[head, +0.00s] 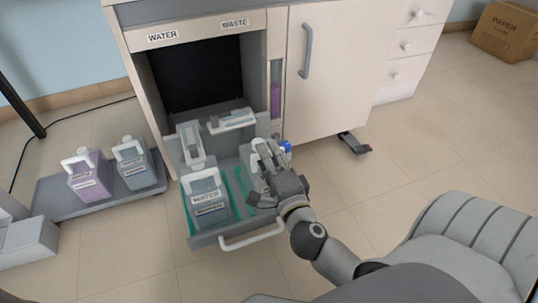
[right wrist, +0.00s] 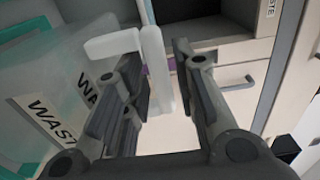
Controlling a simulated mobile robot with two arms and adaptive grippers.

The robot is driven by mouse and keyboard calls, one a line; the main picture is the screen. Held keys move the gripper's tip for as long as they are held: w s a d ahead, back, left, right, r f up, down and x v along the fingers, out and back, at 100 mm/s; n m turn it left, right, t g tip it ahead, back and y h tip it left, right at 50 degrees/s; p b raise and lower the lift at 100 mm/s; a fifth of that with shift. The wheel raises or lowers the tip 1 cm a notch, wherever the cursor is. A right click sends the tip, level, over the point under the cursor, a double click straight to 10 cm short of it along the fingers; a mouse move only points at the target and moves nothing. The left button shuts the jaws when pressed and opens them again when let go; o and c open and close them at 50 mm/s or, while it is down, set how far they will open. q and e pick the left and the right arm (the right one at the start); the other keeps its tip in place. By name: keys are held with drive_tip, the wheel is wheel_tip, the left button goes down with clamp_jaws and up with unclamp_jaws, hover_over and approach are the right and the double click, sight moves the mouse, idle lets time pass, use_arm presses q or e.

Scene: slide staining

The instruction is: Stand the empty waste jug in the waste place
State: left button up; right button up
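The waste jug (right wrist: 60,85) is a pale, see-through jug with a "WAST…" label, at the left of the right wrist view. In the head view it shows as a whitish shape (head: 258,160) in the right part of the pulled-out drawer (head: 213,241), largely hidden by my right gripper (head: 268,168). My right gripper's fingers (right wrist: 157,98) are apart in the right wrist view. The jug's white handle (right wrist: 154,70) shows between them, nearer the left finger, with a gap to the right finger. My left gripper is not in view.
A water jug (head: 207,193) stands in the drawer's left part. A purple jug (head: 90,177) and a grey-blue jug (head: 133,165) stand on a low grey platform (head: 60,205) at left. The cabinet (head: 200,27) carries WATER and WASTE labels.

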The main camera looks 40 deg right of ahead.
idle(0.3)
drive_tip(key=shift+r, duration=0.2)
drive_tip(key=p+v, duration=0.1)
drive_tip(key=v, duration=1.1)
idle(1.0)
